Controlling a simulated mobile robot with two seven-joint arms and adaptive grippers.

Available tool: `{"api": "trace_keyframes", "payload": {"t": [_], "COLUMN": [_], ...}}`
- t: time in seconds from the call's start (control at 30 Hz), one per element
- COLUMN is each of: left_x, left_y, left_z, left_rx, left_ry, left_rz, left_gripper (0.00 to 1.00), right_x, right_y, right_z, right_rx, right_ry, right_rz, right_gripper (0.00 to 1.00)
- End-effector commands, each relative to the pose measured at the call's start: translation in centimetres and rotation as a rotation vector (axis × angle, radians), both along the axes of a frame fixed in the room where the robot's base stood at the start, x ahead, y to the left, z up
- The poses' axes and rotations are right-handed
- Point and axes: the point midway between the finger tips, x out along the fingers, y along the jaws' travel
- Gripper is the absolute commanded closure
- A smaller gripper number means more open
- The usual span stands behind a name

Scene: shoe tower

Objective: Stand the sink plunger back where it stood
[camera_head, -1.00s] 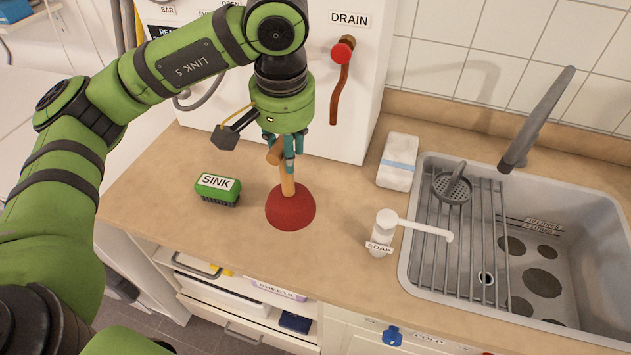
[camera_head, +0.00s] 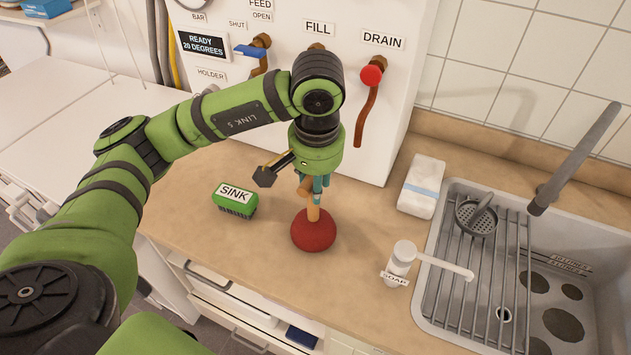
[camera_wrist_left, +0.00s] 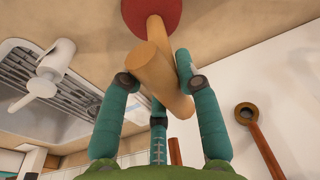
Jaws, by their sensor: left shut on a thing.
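The sink plunger has a wooden handle and a red cup (camera_head: 313,231). It is upright, cup down, at the counter between the SINK brush (camera_head: 235,198) and the white SOAP dispenser (camera_head: 401,260). I cannot tell whether the cup's rim touches the counter. My left gripper (camera_head: 314,187) is above the cup, shut on the plunger's handle. In the left wrist view, the teal fingers (camera_wrist_left: 160,92) close around the thick wooden handle (camera_wrist_left: 160,70), and the red cup (camera_wrist_left: 151,12) shows at the top edge. My right gripper is not in view.
The grey sink (camera_head: 462,190) with its drying rack and tap (camera_head: 572,160) lies to the right. A pale wrapped block (camera_head: 422,187) is behind the soap. A white panel with the red DRAIN valve (camera_head: 371,75) stands behind. The counter around the plunger is mostly clear.

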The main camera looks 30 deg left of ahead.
Motion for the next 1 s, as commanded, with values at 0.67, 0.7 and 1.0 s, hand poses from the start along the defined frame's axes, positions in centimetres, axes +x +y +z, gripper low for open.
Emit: {"api": "trace_keyframes", "payload": {"t": [0.67,0.7,1.0], "left_x": [0.0,0.0,0.0], "left_y": [0.0,0.0,0.0], "left_z": [-1.3,-1.3,-0.9], "left_rx": [0.000,0.000,0.000], "left_ry": [-0.002,-0.002,-0.002], "left_rz": [0.000,0.000,0.001], "left_gripper": [0.44,0.44,0.44], "right_x": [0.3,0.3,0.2], "right_y": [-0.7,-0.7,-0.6], "right_z": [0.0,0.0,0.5], "right_rx": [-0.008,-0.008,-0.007], "right_ry": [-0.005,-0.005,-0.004], "right_rz": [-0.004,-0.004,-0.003], "right_gripper": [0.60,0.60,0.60]}}
